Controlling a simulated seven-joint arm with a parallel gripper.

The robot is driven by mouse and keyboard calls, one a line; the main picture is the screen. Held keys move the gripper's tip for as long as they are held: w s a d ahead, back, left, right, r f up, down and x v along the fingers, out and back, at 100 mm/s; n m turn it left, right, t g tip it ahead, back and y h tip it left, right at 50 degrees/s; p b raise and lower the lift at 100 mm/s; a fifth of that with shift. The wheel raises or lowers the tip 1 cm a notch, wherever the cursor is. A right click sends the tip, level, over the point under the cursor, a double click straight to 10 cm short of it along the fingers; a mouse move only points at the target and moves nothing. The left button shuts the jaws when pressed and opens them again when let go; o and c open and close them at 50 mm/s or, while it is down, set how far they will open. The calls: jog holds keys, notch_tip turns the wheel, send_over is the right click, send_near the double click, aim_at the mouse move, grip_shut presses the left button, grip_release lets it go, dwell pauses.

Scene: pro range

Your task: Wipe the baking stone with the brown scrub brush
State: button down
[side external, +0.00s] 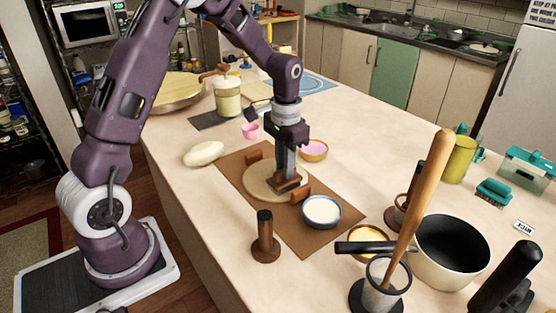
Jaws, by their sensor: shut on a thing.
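The baking stone (257,183) is a round beige disc lying on a brown mat (310,237) in the middle of the counter. Brown blocks (254,156) sit at two opposite edges of the stone. My gripper (284,168) points down over the stone, shut on the brown scrub brush (287,182). The brush is low over the right part of the stone and appears to touch it. Its underside is hidden.
Close to the stone are a blue bowl of white stuff (321,210), a pink-filled bowl (313,149), a pale dough lump (203,153) and a dark brown stamp-like tool (265,238). A large pot (452,250) and a tall wooden pestle (425,190) crowd the front right.

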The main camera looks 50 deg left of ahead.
jog(key=shift+d, duration=0.5)
jog(key=shift+s+a, duration=0.2)
jog(key=shift+a, duration=2.5)
jog(key=shift+s+a, duration=0.15)
jog(key=shift+a, duration=2.55)
jog(key=shift+w, duration=0.7)
jog(key=shift+w+d, duration=0.15)
jog(key=shift+d, duration=2.5)
jog(key=shift+w+d, duration=0.15)
jog(key=shift+d, duration=2.45)
jog(key=shift+s+a, duration=0.15)
jog(key=shift+a, duration=2.45)
jog(key=shift+s+a, duration=0.15)
jog(key=shift+a, duration=2.45)
jog(key=shift+a+r, duration=0.1)
jog(key=shift+a, duration=0.05)
notch_tip(320, 180, up, 8)
